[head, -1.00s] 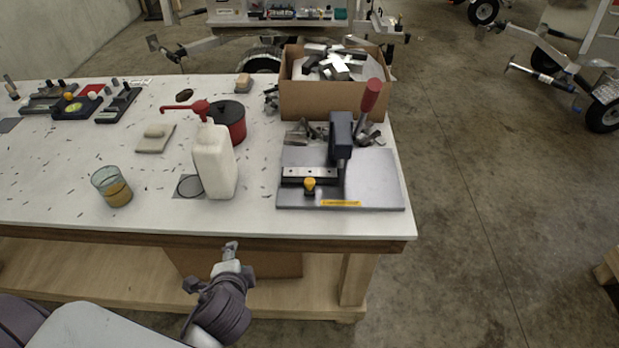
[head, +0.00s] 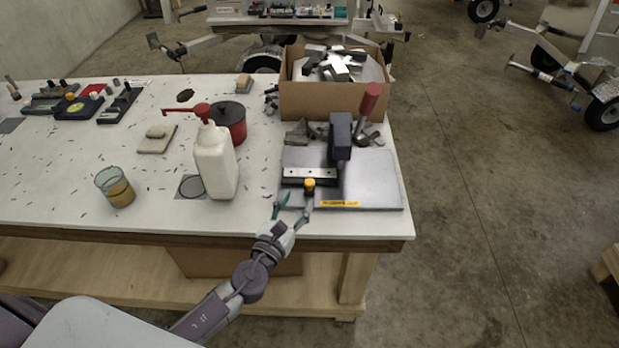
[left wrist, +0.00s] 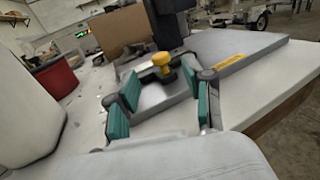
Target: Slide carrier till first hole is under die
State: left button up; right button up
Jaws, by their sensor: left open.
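The press stands on a grey base plate (head: 375,183) at the table's right end, with a dark die head (head: 340,138) and a red-knobbed lever (head: 369,100). The carrier (head: 310,174), a light strip with small holes in a dark guide, lies at the front left of the die head. A yellow knob (head: 310,185) stands at its front; it also shows in the left wrist view (left wrist: 162,62). My left gripper (head: 293,201) is open just in front of the knob, its green-padded fingers spread either side of it in the wrist view. My right gripper is not in view.
A white pump bottle (head: 214,162) stands left of my left gripper, with a red pot (head: 230,128) behind it. A cardboard box (head: 325,98) of metal pieces stands behind the press. A glass (head: 115,188) of amber liquid is further left.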

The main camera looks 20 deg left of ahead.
aim_at(308, 185)
pick_arm(q)
jog(key=w, duration=0.5)
jog(key=w+d, duration=0.1)
jog(key=w, duration=0.2)
jog(key=shift+c, duration=0.4)
grip_shut()
